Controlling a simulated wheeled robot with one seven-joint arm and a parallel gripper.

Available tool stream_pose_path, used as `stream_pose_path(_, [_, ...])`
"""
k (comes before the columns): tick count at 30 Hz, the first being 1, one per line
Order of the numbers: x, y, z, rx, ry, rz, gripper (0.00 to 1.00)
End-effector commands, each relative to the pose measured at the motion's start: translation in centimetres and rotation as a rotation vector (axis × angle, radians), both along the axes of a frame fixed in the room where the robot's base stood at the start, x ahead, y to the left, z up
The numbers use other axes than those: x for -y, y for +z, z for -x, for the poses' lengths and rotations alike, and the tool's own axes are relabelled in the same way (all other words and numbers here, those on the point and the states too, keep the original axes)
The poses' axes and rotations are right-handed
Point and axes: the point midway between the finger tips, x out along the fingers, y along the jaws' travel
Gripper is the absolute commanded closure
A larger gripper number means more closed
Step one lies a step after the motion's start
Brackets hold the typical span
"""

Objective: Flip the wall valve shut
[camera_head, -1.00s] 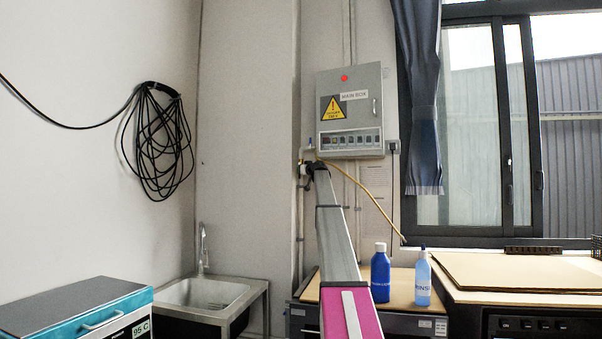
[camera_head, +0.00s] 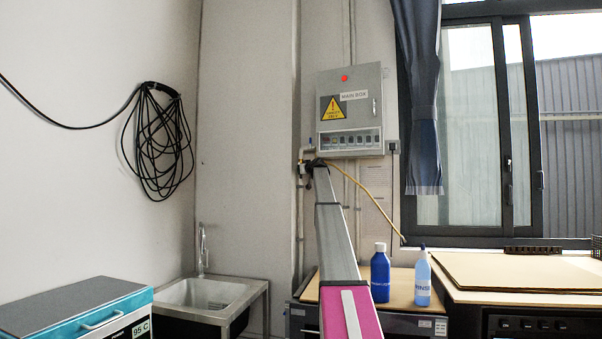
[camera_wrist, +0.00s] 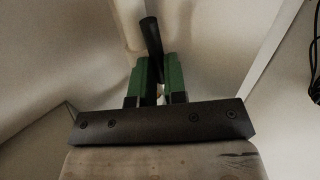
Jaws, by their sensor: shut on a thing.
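The wall valve sits on the pipe (camera_head: 300,215) to the lower left of the main box. It is small in the head view and largely hidden by my arm's end. My gripper (camera_head: 309,164) is at the valve, at the far end of my arm. In the wrist view, the green fingers of my gripper (camera_wrist: 158,70) are closed around a dark rod (camera_wrist: 151,36), which looks like the valve's handle. The rod sticks out past the fingers and leans slightly left. A pale pipe (camera_wrist: 128,25) runs just behind it. The valve's body cannot be made out clearly.
The grey main box (camera_head: 350,110) hangs just above and right of my gripper. A yellow hose (camera_head: 372,197) runs down to the right. A sink (camera_head: 205,295) stands below left. A blue bottle (camera_head: 380,274) and a rinse bottle (camera_head: 422,280) stand on the bench right of my arm.

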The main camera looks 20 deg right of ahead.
Motion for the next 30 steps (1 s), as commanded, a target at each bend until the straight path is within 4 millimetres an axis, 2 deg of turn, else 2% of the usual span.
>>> stream_pose_path(15, [0.94, 0.85, 0.57, -0.185, 0.000, 0.275, 1.00])
stream_pose_path(30, [1.13, 1.02, 0.78, -0.237, 0.001, 0.350, 1.00])
